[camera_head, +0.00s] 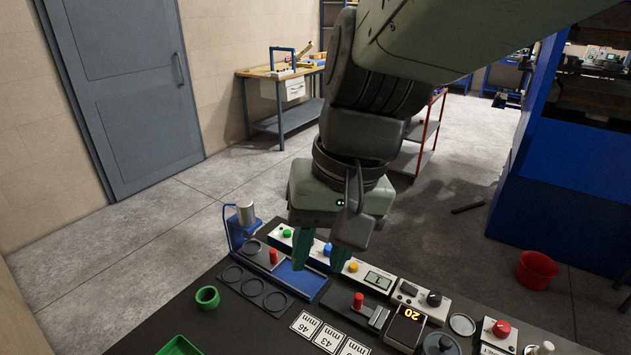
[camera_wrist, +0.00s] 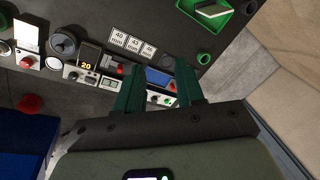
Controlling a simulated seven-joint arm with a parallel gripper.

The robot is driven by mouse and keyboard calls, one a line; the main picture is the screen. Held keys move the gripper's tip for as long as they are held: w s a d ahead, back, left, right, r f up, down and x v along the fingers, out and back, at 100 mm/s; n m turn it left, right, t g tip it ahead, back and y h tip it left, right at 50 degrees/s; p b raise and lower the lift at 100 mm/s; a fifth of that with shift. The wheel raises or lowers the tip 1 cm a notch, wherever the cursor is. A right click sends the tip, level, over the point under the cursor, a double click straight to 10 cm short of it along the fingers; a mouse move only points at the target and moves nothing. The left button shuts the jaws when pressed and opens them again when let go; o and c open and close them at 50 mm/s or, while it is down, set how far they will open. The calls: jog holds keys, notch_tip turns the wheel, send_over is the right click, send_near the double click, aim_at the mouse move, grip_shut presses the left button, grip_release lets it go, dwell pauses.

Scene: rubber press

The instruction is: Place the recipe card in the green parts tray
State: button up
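A plain white card-like piece (camera_wrist: 28,34), likely the recipe card, shows near the left edge of the wrist view; it looks set in a dark holder, and any print on it is unreadable. I cannot make it out in the head view. The green parts tray (camera_head: 180,347) is cut off at the bottom edge of the head view; it also shows at the top right of the wrist view (camera_wrist: 222,22). My gripper (camera_head: 319,256) hangs over the far side of the bench, well away from both. Its green fingers (camera_wrist: 159,85) are apart with nothing between them.
Below my gripper are a blue fixture (camera_head: 300,282) and a button strip (camera_head: 292,238). A green ring (camera_head: 207,297), three mm labels (camera_head: 329,338), a display reading 20 (camera_head: 406,326) and a red-button box (camera_head: 499,333) stand on the bench. A red bucket (camera_head: 537,270) is on the floor.

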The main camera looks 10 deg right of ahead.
jog(key=s+d+r+n+t+h, duration=0.1)
jog(key=s+d+r+t+h, duration=0.1)
jog(key=r, duration=0.4)
jog(key=s+d+t, duration=0.1)
jog(key=d+t, duration=0.1)
jog(key=shift+r+t, duration=0.25)
jog(key=shift+t, duration=0.05)
